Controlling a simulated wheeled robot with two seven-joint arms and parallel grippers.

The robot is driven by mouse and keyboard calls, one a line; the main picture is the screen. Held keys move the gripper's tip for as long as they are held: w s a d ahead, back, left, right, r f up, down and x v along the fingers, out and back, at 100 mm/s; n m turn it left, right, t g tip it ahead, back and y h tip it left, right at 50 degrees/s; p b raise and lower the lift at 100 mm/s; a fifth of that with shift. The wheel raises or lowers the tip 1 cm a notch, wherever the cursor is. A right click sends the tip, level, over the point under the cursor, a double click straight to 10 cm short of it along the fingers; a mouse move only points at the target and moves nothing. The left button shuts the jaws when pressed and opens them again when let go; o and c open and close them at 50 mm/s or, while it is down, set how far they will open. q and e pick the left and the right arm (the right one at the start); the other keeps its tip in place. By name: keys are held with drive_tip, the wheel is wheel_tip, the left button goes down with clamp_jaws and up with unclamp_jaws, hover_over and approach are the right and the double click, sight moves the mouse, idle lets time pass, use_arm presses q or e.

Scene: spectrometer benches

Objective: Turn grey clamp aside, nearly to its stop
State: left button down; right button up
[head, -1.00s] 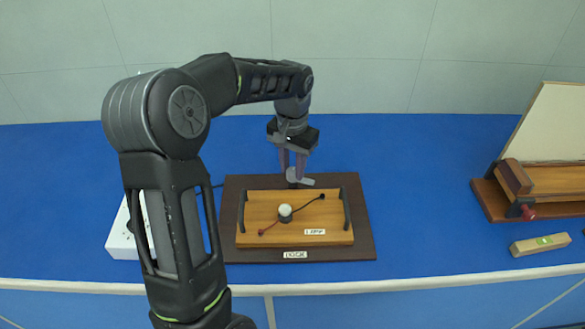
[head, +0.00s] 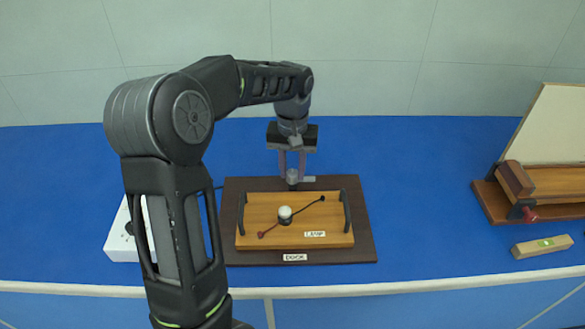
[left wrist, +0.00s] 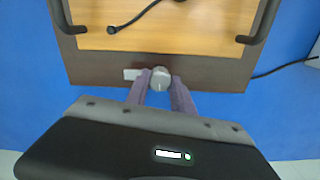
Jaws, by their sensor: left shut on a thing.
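The grey clamp (head: 308,179) sits at the back edge of the dark brown dock (head: 365,225). Its short bar points right in the head view, about parallel to the dock's back edge. In the left wrist view its round knob (left wrist: 160,78) is between my fingers and its bar (left wrist: 131,74) points left. My left gripper (head: 292,177) points down from behind and is shut on the clamp's knob. The wooden lamp board (head: 262,207) lies on the dock, with two black handles and a white-topped post. My right gripper is not in view.
A white box (head: 120,238) stands left of the dock, partly behind my left arm. At the right are a wooden stand with a pale panel (head: 553,125) and a wooden block with a green spot (head: 541,246). The blue bench (head: 420,180) between is clear.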

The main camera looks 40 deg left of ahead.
sight(293, 173)
use_arm(q)
drive_tip(key=c, duration=1.1)
unclamp_jaws()
drive_tip(key=shift+r, duration=0.1)
wheel_tip(293, 173, up, 8)
drive_tip(key=shift+f, duration=0.15)
drive_tip(key=shift+f, duration=0.1)
